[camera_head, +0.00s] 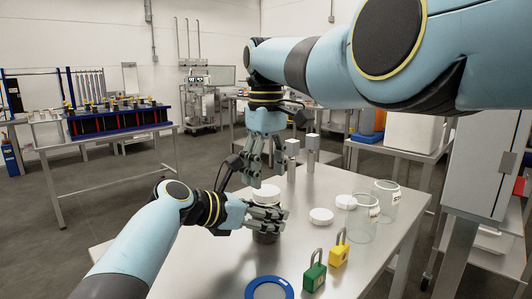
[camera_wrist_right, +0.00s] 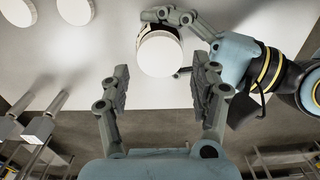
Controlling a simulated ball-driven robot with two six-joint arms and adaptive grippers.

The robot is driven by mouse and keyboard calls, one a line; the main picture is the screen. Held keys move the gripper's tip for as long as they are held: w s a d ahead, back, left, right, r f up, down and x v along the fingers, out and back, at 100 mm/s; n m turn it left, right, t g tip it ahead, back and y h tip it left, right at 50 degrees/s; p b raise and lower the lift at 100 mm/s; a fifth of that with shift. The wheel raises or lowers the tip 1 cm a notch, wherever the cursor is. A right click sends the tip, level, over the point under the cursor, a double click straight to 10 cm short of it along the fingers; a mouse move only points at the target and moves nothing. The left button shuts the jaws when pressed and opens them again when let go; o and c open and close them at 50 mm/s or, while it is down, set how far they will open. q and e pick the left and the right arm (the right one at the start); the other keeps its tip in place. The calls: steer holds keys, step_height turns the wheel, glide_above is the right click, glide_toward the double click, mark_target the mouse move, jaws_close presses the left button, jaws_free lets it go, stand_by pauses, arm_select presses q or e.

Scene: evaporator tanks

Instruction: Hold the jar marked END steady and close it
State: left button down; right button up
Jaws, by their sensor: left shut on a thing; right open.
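A jar (camera_head: 265,238) with a dark lower part stands on the metal table, with a white lid (camera_head: 266,193) at its top. I cannot tell whether the lid is tight, and no END mark is readable. My left gripper (camera_head: 268,216) is shut around the jar's side below the lid. My right gripper (camera_head: 257,178) is open and empty, fingers down, just above the lid. In the right wrist view the round white lid (camera_wrist_right: 161,54) lies beyond the open right fingers (camera_wrist_right: 160,85), and the left gripper (camera_wrist_right: 178,17) wraps the jar.
Two clear jars (camera_head: 362,222) (camera_head: 387,201) stand at the right, with loose white lids (camera_head: 321,216) (camera_head: 346,201) beside them. A green padlock (camera_head: 314,277), a yellow padlock (camera_head: 339,252) and a blue ring (camera_head: 269,289) are near the front. Two metal posts (camera_head: 292,150) (camera_head: 313,146) rise behind.

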mark_target(266, 190)
steer(key=shift+f, duration=1.75)
steer(key=shift+c, duration=0.3)
steer(key=c, duration=1)
steer(key=m, duration=1)
steer(key=shift+m, duration=0.4)
steer(key=o, duration=1.3)
steer(key=shift+r, duration=2.25)
